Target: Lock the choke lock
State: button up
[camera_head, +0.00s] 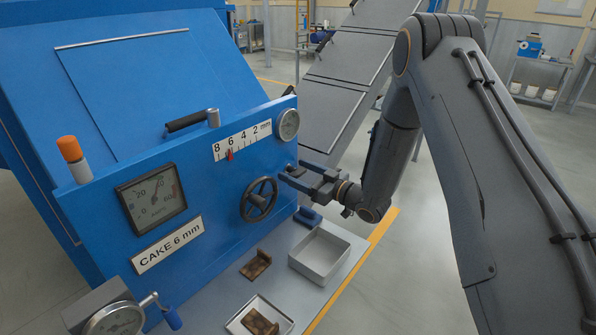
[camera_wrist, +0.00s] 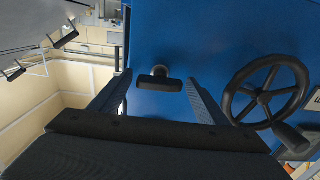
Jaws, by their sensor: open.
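A small black T-shaped handle (camera_wrist: 160,83), which looks like the choke lock, stands out from the blue panel in the wrist view. Its crossbar lies level in that picture. My gripper (camera_wrist: 157,79) is open, with one finger on each side of the handle; contact cannot be made out. In the head view my gripper (camera_head: 292,173) is at the right end of the blue panel (camera_head: 130,250), just right of the black handwheel (camera_head: 258,199), and the handle is hidden there. The handwheel also shows at the right of the wrist view (camera_wrist: 237,92).
A scale with a red pointer (camera_head: 229,155) and a round gauge (camera_head: 288,125) sit above the handwheel. Below, a ledge carries a grey open box (camera_head: 318,272), brown cake pieces (camera_head: 256,265) and a tray (camera_head: 235,324). A black-handled lever (camera_head: 187,121) is on top.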

jog(key=c, duration=1)
jog(key=shift+c, duration=0.2)
jog(key=shift+m, duration=0.4)
jog(key=m+b, duration=0.1)
jog(key=m, duration=0.3)
jog(key=shift+w, duration=0.1)
jog(key=m, duration=0.4)
jog(key=shift+d+f+b, duration=0.1)
jog(key=shift+b, duration=0.25)
jog(key=m, duration=0.5)
jog(key=shift+w+f, duration=0.1)
jog(key=shift+m, duration=2)
